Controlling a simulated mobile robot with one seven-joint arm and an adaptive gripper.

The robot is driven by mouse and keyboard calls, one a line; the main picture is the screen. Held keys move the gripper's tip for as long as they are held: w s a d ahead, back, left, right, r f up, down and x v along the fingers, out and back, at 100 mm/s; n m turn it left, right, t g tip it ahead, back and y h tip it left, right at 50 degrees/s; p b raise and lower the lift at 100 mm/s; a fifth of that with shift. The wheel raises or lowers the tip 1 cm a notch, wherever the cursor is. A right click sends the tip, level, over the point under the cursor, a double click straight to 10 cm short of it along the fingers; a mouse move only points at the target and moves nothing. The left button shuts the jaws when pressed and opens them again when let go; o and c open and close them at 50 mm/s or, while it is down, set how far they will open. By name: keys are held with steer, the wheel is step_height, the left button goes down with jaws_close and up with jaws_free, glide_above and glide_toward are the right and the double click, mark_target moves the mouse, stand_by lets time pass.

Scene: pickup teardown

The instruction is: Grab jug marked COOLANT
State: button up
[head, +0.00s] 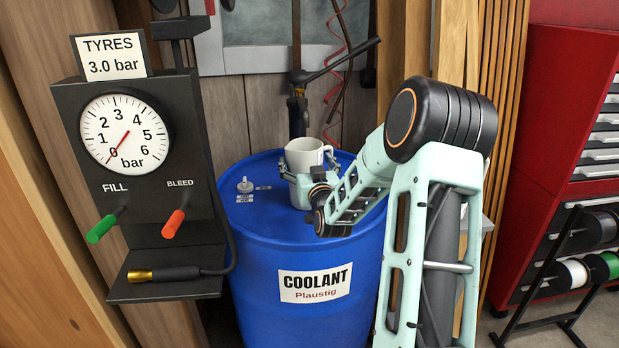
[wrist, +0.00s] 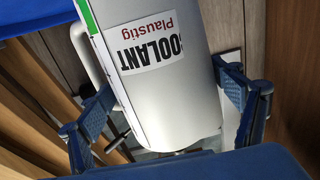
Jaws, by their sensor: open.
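A white jug (head: 304,152) with a handle stands on top of a blue drum (head: 262,225) in the head view. In the wrist view the jug (wrist: 165,95) fills the middle, with a label reading COOLANT Plaustig, partly cut off and upside down in the picture. My gripper (head: 308,166) is at the jug, partly hidden by my arm in the head view. In the wrist view its fingers (wrist: 166,88) are open, one on each side of the jug, with gaps visible. The jug's handle is on the left there, near the left finger.
The drum bears its own COOLANT Plaustig label (head: 315,283) and a small cap (head: 245,185) on its lid. A tyre pressure panel (head: 135,170) stands close on the left. A pump (head: 298,105) is behind the jug. A red tool cabinet (head: 570,150) is at the right.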

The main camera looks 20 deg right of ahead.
steer(key=shift+c, duration=0.4)
steer(key=c, duration=2)
steer(key=shift+r, duration=0.15)
steer(key=shift+c, duration=0.5)
steer(key=shift+r, duration=0.1)
